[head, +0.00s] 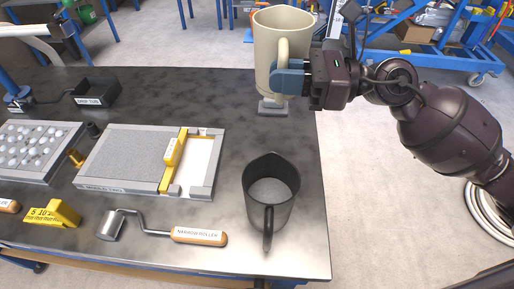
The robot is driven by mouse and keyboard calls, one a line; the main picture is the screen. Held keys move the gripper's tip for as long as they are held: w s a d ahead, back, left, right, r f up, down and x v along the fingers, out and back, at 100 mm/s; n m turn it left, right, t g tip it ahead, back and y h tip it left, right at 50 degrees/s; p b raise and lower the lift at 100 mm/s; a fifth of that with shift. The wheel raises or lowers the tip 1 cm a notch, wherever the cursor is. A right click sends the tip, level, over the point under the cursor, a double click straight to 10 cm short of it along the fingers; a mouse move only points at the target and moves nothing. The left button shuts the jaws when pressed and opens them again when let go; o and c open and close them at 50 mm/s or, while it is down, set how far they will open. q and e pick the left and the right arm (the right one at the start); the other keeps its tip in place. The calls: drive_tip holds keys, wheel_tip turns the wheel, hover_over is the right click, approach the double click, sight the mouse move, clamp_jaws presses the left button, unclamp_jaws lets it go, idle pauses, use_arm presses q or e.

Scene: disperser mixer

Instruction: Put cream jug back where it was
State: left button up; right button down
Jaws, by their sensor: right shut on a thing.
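The cream jug (268,48) is upright in the air over the far right part of the table, in the head view. My right gripper (290,77) comes in from the right and is shut on the jug's handle side. The jug hangs above a small grey block (272,108) at the table's right edge; whether they touch I cannot tell. A dark jug (270,198) with its handle toward the front stands on the table's near right part, holding grey material. My left gripper is not in view.
A framed mould (128,157) with a yellow bar lies mid-table. A narrow roller (200,236) lies in front of it, beside a yellow stepped gauge (53,214). A black drip tub (97,92) stands far left. Bare tabletop lies between mould and block.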

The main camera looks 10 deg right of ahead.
drive_tip(key=shift+w+a, duration=0.15)
drive_tip(key=shift+a, duration=0.25)
wheel_tip(320, 180, down, 6)
drive_tip(key=shift+f+b, duration=0.15)
drive_tip(key=shift+b, duration=0.85)
wheel_tip(320, 180, down, 13)
drive_tip(key=b, duration=0.4)
drive_tip(key=shift+f, duration=0.1)
drive_tip(key=shift+f+b, duration=0.25)
drive_tip(key=shift+b, duration=0.05)
drive_tip(key=shift+f, duration=0.2)
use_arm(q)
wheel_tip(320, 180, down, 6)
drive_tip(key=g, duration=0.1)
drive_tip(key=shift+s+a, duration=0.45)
use_arm(e)
drive_tip(key=c, duration=1.1)
unclamp_jaws()
